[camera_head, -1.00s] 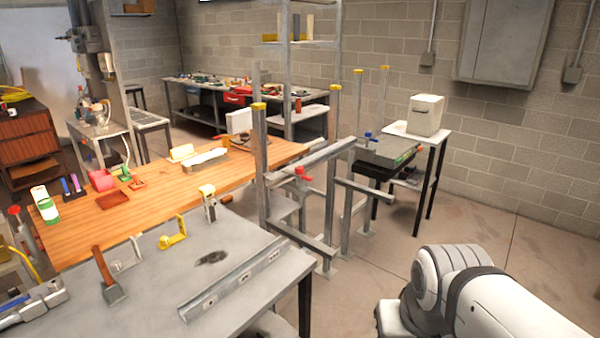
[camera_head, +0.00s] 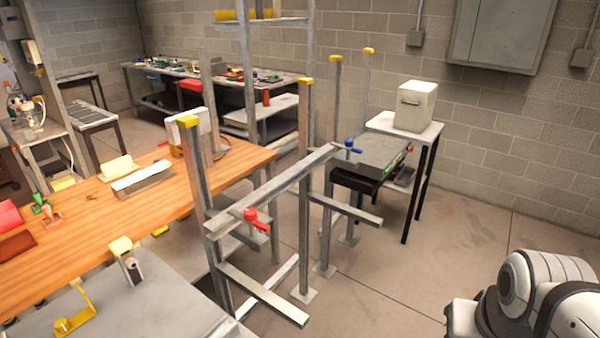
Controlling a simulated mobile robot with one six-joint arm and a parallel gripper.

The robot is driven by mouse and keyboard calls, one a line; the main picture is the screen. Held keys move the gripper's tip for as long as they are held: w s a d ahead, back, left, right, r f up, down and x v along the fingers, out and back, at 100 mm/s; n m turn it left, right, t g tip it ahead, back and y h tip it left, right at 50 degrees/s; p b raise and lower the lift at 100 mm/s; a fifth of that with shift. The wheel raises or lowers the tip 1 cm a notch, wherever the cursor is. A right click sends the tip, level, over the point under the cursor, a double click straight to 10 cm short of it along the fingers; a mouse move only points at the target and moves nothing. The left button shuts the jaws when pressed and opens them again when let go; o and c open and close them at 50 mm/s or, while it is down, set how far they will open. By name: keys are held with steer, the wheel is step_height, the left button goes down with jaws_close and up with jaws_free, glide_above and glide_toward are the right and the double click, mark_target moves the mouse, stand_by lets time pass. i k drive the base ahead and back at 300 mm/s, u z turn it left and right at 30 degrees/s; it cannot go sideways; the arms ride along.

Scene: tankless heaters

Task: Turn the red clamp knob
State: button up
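The red clamp knob (camera_head: 252,215) sits on the near end of a grey metal bar (camera_head: 290,178) fixed across upright posts with yellow caps. It is left of the middle of the head view, in front of the rack. A blue knob (camera_head: 349,145) of similar shape sits at the far end of the same bar. Part of my white arm shows at the lower right, well apart from the red knob. My gripper is outside the view.
A wooden workbench (camera_head: 130,205) and a grey metal table (camera_head: 170,290) stand left of the rack. Metal arms (camera_head: 262,295) stick out low from the posts. A small table with a white box (camera_head: 415,106) stands behind. The floor (camera_head: 390,290) between rack and my arm is clear.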

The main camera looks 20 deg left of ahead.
mark_target(250, 212)
steer(key=u, duration=0.1)
steer(key=i, duration=1.05)
steer(key=u, duration=0.45)
steer(key=k, duration=0.8)
steer(key=u, duration=0.15)
steer(key=i, duration=0.8)
steer(key=z, duration=0.05)
